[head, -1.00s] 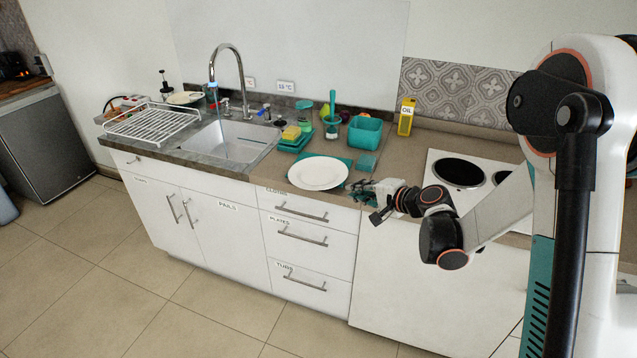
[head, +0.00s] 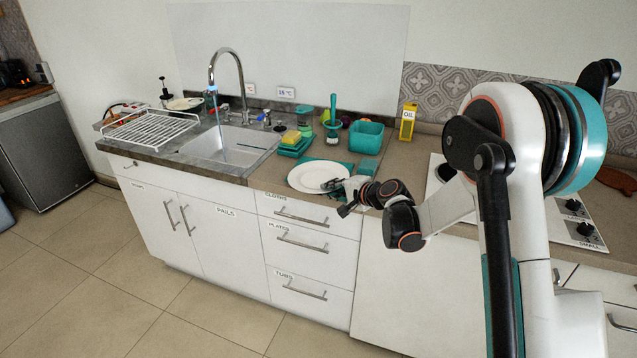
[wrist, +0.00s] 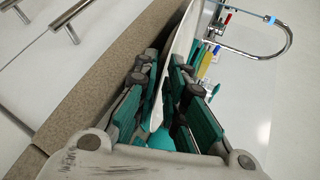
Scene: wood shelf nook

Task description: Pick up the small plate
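The white plate (head: 308,177) lies on a teal cloth at the front edge of the counter, left of my arm. My gripper (head: 335,186) is at the plate's right side, and its fingers overlap the rim in the head view. In the wrist view the plate (wrist: 181,45) shows edge-on, its rim running between the two fingers of my gripper (wrist: 164,70). The fingers stand apart on either side of the rim. I see no firm grip, and the contact is hard to make out.
Left of the plate are the sink (head: 228,146) and the dish rack (head: 150,130). Behind it stand sponges on a teal stack (head: 296,143), a brush (head: 332,125), a teal tub (head: 365,134) and the oil box (head: 408,122). The stove is at right.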

